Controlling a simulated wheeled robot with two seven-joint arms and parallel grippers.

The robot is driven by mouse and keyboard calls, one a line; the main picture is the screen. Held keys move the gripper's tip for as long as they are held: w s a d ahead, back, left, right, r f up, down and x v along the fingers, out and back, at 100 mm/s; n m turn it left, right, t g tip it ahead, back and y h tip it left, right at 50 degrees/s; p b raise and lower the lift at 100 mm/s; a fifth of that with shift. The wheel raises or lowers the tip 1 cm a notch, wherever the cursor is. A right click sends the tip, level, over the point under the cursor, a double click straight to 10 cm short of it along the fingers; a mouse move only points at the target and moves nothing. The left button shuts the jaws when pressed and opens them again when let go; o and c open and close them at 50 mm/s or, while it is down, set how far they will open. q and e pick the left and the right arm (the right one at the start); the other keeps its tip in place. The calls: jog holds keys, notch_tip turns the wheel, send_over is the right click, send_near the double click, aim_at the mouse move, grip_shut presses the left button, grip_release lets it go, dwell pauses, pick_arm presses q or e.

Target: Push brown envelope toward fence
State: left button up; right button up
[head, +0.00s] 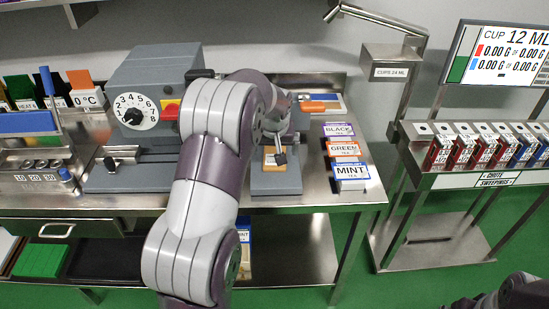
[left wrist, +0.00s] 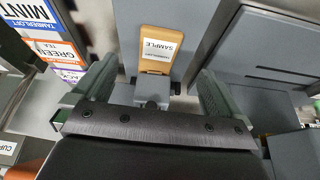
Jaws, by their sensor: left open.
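The brown envelope (left wrist: 157,50), with a white SAMPLE label, lies flat on a grey bed (left wrist: 130,14) in the left wrist view. In the head view the envelope (head: 269,160) shows partly beside my left gripper (head: 280,150), on the grey block (head: 275,182). In the left wrist view my left gripper (left wrist: 152,88) is open, its fingers spread to either side of the envelope's near end, with nothing held. I cannot tell which part is the fence. My right gripper is not in view.
Tea boxes marked BLACK, GREEN and MINT (head: 351,172) stand right of the block. A grey machine with a numbered dial (head: 133,112) stands to the left. An orange-handled tool (head: 315,106) lies behind. A separate rack (head: 480,160) stands at the right.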

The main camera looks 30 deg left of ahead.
pick_arm(q)
jog(key=v, duration=0.3)
jog(key=shift+s+r, duration=0.1)
jog(key=shift+r, duration=0.1)
dwell(0.3)
jog(key=s+d+f+m+g+h, duration=0.1)
jog(key=s+d+f+m, duration=0.2)
jog(key=s+d, duration=0.4)
jog(key=s+d+f+m+g+h, duration=0.1)
jog(key=s+d+f, duration=0.3)
jog(key=s, duration=1.2)
jog(key=d+m, duration=0.1)
jog(key=d, duration=0.2)
jog(key=shift+d+m+g, duration=0.3)
jog(key=shift+m, duration=0.1)
jog(key=shift+s, duration=0.1)
jog(key=shift+s, duration=0.1)
